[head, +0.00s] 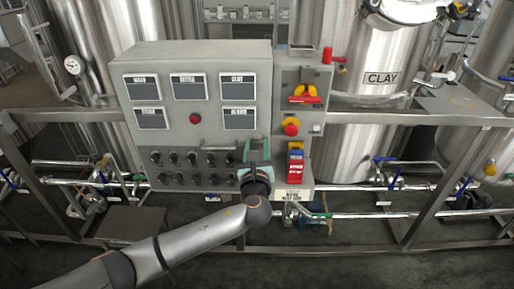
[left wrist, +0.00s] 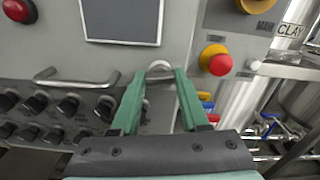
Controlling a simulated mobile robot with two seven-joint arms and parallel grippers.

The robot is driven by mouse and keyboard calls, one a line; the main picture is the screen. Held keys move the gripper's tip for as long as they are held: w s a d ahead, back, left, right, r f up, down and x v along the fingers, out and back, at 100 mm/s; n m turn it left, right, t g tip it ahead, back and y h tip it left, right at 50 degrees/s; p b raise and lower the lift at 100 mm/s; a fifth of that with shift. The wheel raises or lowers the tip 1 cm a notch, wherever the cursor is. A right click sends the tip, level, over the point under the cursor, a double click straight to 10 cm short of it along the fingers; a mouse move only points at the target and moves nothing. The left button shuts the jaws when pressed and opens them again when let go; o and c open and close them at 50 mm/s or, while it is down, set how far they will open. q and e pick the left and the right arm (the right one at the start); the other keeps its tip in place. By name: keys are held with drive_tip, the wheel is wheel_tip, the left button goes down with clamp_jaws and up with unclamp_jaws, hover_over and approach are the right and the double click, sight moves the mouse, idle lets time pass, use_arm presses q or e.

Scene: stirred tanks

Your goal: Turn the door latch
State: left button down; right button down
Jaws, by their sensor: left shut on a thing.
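A grey control cabinet (head: 204,130) stands ahead of me, with display panels and rows of black knobs. My left gripper (head: 256,146) reaches its lower right front. In the left wrist view its green fingers (left wrist: 160,76) are shut on a small light-grey latch (left wrist: 159,66) on the cabinet front. The latch shows only partly between the fingertips, and its turn angle is hard to tell. In the head view the gripper hides it. My right gripper is not in view.
A narrower panel to the right carries a red-and-yellow switch (head: 305,95), a red button on yellow (head: 291,127) and red and blue padlocks (head: 295,165). A metal handle (left wrist: 76,79) sits left of the fingers. Steel tanks and pipes stand behind and beside.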

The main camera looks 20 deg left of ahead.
use_arm(q)
drive_tip(key=n+b, duration=0.1)
drive_tip(key=n, duration=0.3)
drive_tip(key=shift+f+n, duration=0.15)
drive_tip(key=shift+n, duration=0.15)
drive_tip(key=n+b, duration=0.2)
drive_tip(key=n, duration=0.1)
drive_tip(key=shift+n, duration=0.4)
drive_tip(key=n+b, duration=0.1)
drive_tip(key=n, duration=0.2)
drive_tip(key=shift+n, duration=0.3)
drive_tip(key=shift+n+b, duration=1.05)
drive_tip(key=shift+n, duration=0.85)
drive_tip(key=shift+c, duration=2.3)
unclamp_jaws()
drive_tip(key=shift+o, duration=0.3)
drive_tip(key=shift+r, duration=0.2)
drive_tip(key=shift+r, duration=0.1)
